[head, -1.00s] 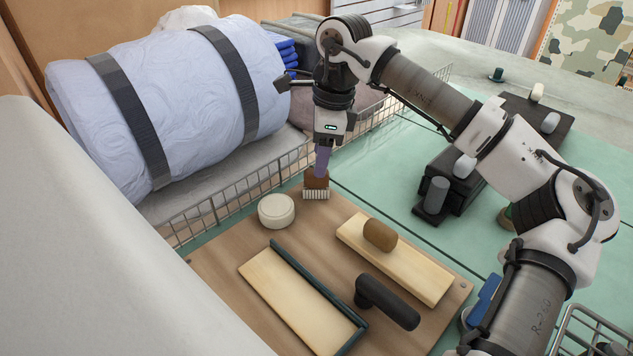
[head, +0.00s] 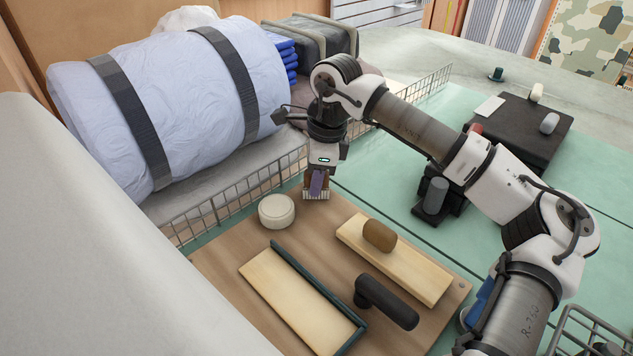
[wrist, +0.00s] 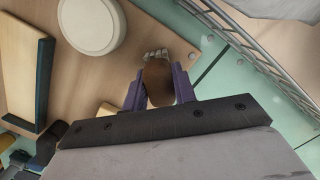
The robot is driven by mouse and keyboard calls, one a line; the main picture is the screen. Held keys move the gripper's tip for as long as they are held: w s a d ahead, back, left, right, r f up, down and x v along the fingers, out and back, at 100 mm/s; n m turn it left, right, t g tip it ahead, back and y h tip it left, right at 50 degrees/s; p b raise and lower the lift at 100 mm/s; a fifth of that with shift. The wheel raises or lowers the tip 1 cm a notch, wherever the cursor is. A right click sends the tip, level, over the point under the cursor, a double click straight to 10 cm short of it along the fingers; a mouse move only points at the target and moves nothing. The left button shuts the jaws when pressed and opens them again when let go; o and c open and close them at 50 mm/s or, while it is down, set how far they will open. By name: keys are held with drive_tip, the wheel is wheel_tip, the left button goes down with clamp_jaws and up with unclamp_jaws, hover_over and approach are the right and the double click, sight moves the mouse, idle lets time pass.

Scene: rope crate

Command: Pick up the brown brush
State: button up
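The brown brush (head: 307,181) stands bristles down on the wooden board near its far edge, its pale bristles touching the board. In the wrist view its rounded brown handle (wrist: 158,84) lies between my two purple fingers, with the bristles just beyond. My gripper (head: 317,184) is low over the brush, and one finger hides part of the handle in the head view. In the wrist view my gripper (wrist: 159,85) has a finger on each side of the handle, very close to it. Whether they press on it I cannot tell.
A round white tub (head: 276,211) stands just left of the brush. A wire basket rail (head: 230,197) runs behind the board. A wooden block with a brown knob (head: 379,235), a black handle (head: 388,301) and a green-edged tray (head: 290,290) occupy the nearer board.

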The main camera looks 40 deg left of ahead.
clamp_jaws()
wheel_tip(320, 180, up, 20)
idle(0.7)
unclamp_jaws()
drive_tip(key=c, duration=0.3)
